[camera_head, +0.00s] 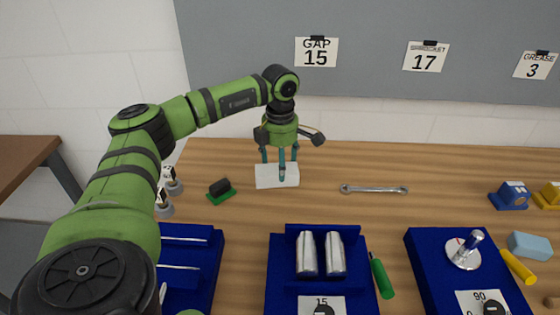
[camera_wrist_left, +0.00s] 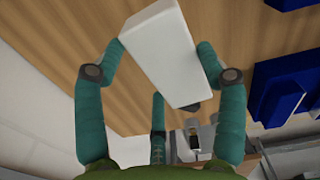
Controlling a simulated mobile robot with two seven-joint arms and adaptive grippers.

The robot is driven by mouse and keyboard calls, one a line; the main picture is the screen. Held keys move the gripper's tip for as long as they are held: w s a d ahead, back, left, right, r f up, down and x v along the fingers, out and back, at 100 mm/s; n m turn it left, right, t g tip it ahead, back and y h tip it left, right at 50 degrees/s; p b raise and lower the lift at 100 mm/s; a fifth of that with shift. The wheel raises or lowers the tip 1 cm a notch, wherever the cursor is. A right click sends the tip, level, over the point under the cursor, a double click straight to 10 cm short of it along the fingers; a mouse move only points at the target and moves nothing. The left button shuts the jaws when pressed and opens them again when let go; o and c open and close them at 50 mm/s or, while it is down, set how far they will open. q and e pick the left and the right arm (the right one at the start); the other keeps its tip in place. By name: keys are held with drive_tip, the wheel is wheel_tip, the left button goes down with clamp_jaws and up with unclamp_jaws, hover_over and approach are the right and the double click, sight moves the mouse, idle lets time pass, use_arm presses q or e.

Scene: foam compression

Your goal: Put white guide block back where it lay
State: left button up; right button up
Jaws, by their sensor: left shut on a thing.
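The white guide block (camera_head: 263,178) is at the back middle of the wooden table, under my left gripper (camera_head: 281,164). In the left wrist view the white block (camera_wrist_left: 158,62) lies between the teal fingers of my left gripper (camera_wrist_left: 161,48), which is shut on it. The block looks roughly flat and at or very near the table top; I cannot tell whether it touches the wood. The fingers hide part of its upper side. My right gripper is in neither view.
A wrench (camera_head: 375,189) lies right of the block. A black piece on a green base (camera_head: 221,191) is to its left. A blue fixture with two metal cylinders (camera_head: 281,270) stands in front, with a green-handled tool (camera_head: 382,279) beside it. The wood around the block is clear.

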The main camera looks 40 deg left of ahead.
use_arm(q)
drive_tip(key=shift+f, duration=0.5)
drive_tip(key=shift+f+b, duration=0.35)
drive_tip(key=shift+b, duration=0.2)
wheel_tip(320, 180, down, 2)
drive_tip(key=shift+f+b, duration=0.1)
drive_tip(key=shift+b, duration=0.7)
drive_tip(key=shift+f+b, duration=0.5)
drive_tip(key=shift+f, duration=0.35)
drive_tip(key=shift+f+b, duration=0.3)
drive_tip(key=shift+f, duration=0.3)
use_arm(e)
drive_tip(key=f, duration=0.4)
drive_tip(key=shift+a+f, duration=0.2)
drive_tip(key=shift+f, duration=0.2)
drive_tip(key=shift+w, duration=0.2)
use_arm(q)
drive_tip(key=shift+f, duration=0.3)
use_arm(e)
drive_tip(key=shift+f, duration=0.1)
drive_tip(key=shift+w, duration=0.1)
